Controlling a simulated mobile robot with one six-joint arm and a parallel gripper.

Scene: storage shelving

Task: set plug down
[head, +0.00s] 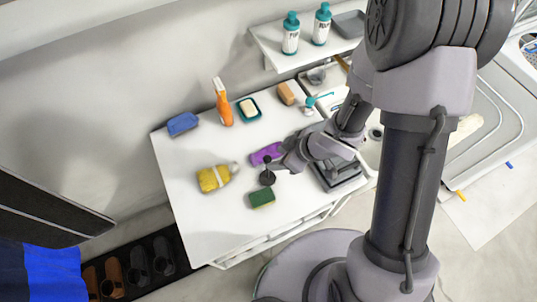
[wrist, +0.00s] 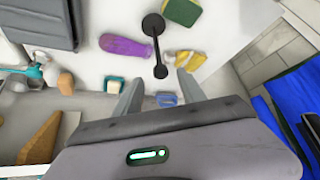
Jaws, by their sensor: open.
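The plug is a black round disc with a thin stem and a small knob. My gripper (head: 279,165) is right beside the plug, low over the table. In the wrist view my gripper (wrist: 157,76) has its fingers apart, with nothing clamped between them. I cannot tell whether a finger touches the plug.
A purple bottle (head: 264,153), a yellow bottle (head: 213,178) and a green-yellow sponge (head: 262,198) lie close around. An orange spray bottle (head: 223,104), a blue sponge (head: 183,124) and a soap dish (head: 249,110) are farther back. The table's front left is clear.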

